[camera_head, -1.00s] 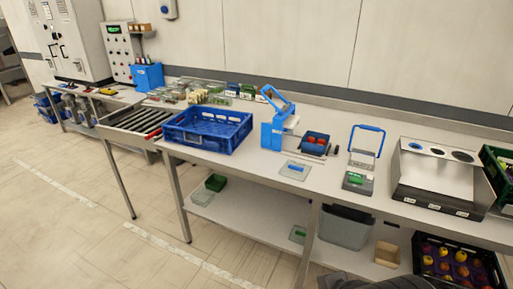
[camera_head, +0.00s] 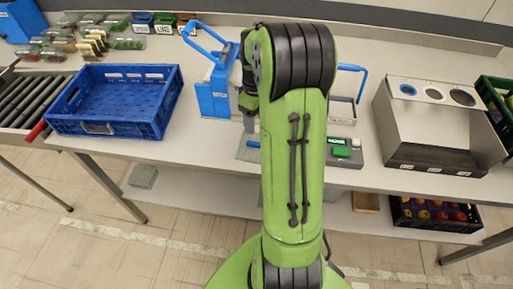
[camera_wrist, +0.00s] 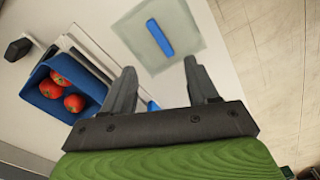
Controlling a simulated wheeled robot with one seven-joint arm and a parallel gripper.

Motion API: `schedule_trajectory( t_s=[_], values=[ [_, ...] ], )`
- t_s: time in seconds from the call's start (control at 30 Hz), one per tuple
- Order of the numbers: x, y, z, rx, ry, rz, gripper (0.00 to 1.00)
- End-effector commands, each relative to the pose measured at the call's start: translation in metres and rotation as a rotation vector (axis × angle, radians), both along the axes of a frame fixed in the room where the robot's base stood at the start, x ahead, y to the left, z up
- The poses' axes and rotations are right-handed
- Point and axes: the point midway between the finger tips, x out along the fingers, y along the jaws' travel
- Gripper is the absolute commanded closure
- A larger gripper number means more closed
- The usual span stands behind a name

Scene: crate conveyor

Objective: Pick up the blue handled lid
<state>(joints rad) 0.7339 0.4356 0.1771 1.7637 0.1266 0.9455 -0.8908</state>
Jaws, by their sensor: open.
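The blue handled lid is a clear, greenish square plate (camera_wrist: 178,52) with a blue bar handle (camera_wrist: 159,37) in the wrist view. It lies flat on the table in front of my fingertips. In the head view only the left part of the lid (camera_head: 244,153) and a bit of its handle show beside my arm, which hides the rest. My gripper (camera_wrist: 160,72) is open and empty, its two dark fingers spread apart. The handle is beyond the fingertips, about in line with the gap between them, and not between the fingers.
A blue tray with red tomatoes (camera_wrist: 64,104) lies left of my gripper in the wrist view. In the head view, a blue stand with a lever (camera_head: 214,92) is close by. A scale (camera_head: 345,153) is right of my arm, and a blue crate (camera_head: 117,130) is at left.

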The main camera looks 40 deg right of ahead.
Motion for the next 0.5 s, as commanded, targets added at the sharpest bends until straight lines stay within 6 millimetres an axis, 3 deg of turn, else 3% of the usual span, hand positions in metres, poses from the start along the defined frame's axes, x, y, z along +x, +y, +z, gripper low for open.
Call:
schedule_trajectory(
  t_s=[0.03,0.1,0.27,0.5],
  values=[
    [-0.001,0.001,-0.016,0.003,0.004,0.0,0.41],
    [-0.001,0.0,-0.03,0.002,0.004,-0.001,0.41],
    [-0.001,0.0,-0.047,0.001,0.001,-0.001,0.41],
    [-0.003,0.0,-0.09,0.002,0.001,-0.002,0.41]
  ],
)
